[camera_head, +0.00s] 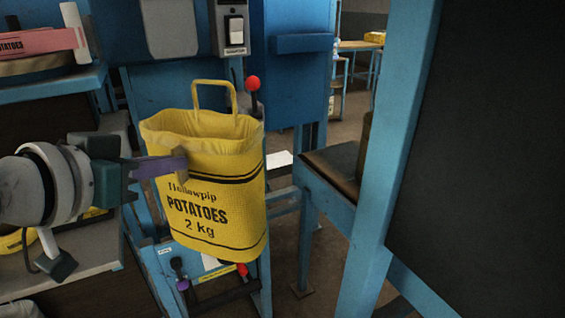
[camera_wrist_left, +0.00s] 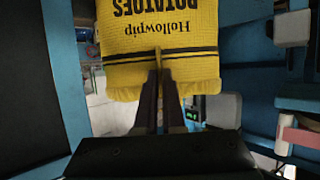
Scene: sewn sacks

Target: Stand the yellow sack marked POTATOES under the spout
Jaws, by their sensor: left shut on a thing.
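The yellow sack marked POTATOES (camera_head: 215,220) hangs upright, slightly tilted, in front of the blue machine in the head view. Its mouth is open and one handle loop stands up above it. My left gripper (camera_head: 180,165) is shut on the sack's upper left side. In the left wrist view the sack (camera_wrist_left: 160,40) shows upside down, its edge pinched between my left fingertips (camera_wrist_left: 158,65). A grey-white spout-like part (camera_head: 170,28) on the blue machine is above and behind the sack. My right gripper is not in view.
A red-knobbed lever (camera_head: 253,84) stands just behind the sack. A switch box (camera_head: 233,25) is on the machine above. A blue frame post (camera_head: 385,170) with a dark panel stands at the right. A shelf with a pink sack (camera_head: 40,42) is at the left.

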